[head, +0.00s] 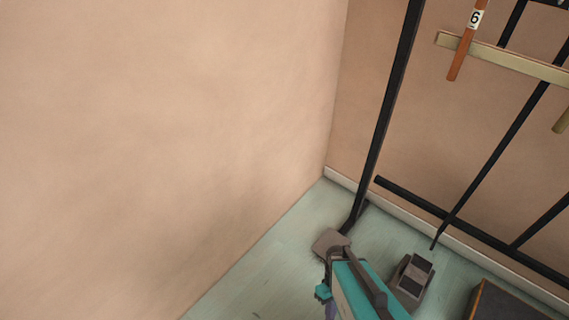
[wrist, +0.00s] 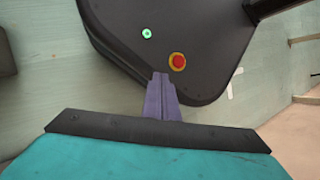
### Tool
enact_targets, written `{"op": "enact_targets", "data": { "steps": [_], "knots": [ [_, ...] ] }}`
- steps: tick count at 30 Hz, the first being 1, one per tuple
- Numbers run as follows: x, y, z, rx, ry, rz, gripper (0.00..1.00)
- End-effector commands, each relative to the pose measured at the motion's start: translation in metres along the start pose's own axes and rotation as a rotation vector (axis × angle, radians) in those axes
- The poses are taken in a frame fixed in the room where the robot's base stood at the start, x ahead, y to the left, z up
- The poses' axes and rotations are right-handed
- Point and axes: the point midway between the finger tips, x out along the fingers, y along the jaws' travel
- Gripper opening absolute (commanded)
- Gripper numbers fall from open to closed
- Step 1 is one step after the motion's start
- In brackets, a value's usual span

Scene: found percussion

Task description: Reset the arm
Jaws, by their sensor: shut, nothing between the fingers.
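My gripper (wrist: 160,78) shows in the wrist view as two purple fingers pressed together, with nothing between them. The fingers point over my own dark base, which carries a red button and a green light. In the head view my teal arm is at the bottom, right of centre. A bit of purple shows beside it at the bottom edge, but the fingertips are not clear there.
A black metal frame (head: 387,105) stands at the right by the wall corner. A pale wooden bar (head: 510,60) and an orange stick labelled 6 (head: 465,45) are on it. A grey block (head: 411,277) and a dark box (head: 500,303) are on the pale green floor (head: 262,268). The left wall (head: 160,140) is bare.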

Motion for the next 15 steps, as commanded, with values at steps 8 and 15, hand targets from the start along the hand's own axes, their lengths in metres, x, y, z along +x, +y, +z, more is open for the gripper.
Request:
{"op": "enact_targets", "data": {
  "steps": [8, 15],
  "knots": [
    [-0.0035, -0.0008, 0.0165, 0.332, 0.043, 0.055, 0.00],
    [-0.0042, 0.0055, 0.0105, 0.541, 0.076, 0.068, 0.00]
  ]
}}
